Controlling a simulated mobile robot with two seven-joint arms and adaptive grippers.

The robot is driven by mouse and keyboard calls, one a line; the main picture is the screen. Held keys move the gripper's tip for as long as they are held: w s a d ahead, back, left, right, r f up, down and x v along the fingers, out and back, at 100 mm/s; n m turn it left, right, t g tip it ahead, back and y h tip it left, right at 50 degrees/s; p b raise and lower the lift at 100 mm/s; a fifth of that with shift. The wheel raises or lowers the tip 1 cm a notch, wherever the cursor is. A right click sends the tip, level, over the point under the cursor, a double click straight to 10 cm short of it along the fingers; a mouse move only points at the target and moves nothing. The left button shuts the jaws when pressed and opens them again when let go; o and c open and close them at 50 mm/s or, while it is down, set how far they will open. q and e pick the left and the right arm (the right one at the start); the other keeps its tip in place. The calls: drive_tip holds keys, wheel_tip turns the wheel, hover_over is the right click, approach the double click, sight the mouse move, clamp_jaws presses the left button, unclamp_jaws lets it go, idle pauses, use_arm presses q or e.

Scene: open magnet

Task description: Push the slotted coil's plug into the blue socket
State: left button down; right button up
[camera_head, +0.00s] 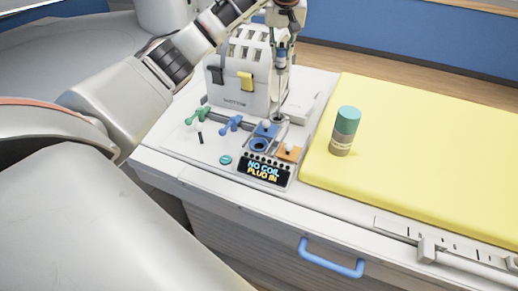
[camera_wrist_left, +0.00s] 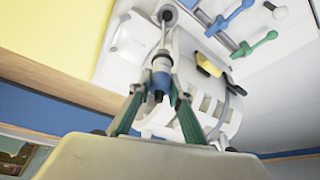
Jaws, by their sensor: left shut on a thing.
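The slotted coil (camera_head: 238,82) is a white box with slots in its top and a yellow tab, standing on the white deck. My left gripper (camera_head: 283,44) is to its right, shut on a blue-and-white plug (camera_head: 281,60). In the left wrist view the green-padded fingers (camera_wrist_left: 160,88) close around the plug (camera_wrist_left: 161,66). A thin grey stem runs from the plug toward a round ring (camera_head: 280,118) on the deck; whether it touches is unclear. The blue socket (camera_head: 259,144) is empty, lower and nearer, apart from the plug. My right gripper is not in view.
An orange socket (camera_head: 289,152) lies right of the blue one, and a display (camera_head: 263,171) reads "NO COIL PLUG IN". Green (camera_head: 197,116) and blue (camera_head: 231,123) handles stand to the left. A teal-capped bottle (camera_head: 345,132) stands on the yellow mat (camera_head: 430,150).

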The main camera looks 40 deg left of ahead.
sight(281, 67)
use_arm(q)
drive_tip(key=shift+f, duration=3.15)
drive_tip(key=s+d, duration=0.3)
drive_tip(key=s, duration=1.2)
drive_tip(key=shift+d, duration=0.1)
wheel_tip(281, 67, down, 10)
drive_tip(key=shift+f, duration=1.7)
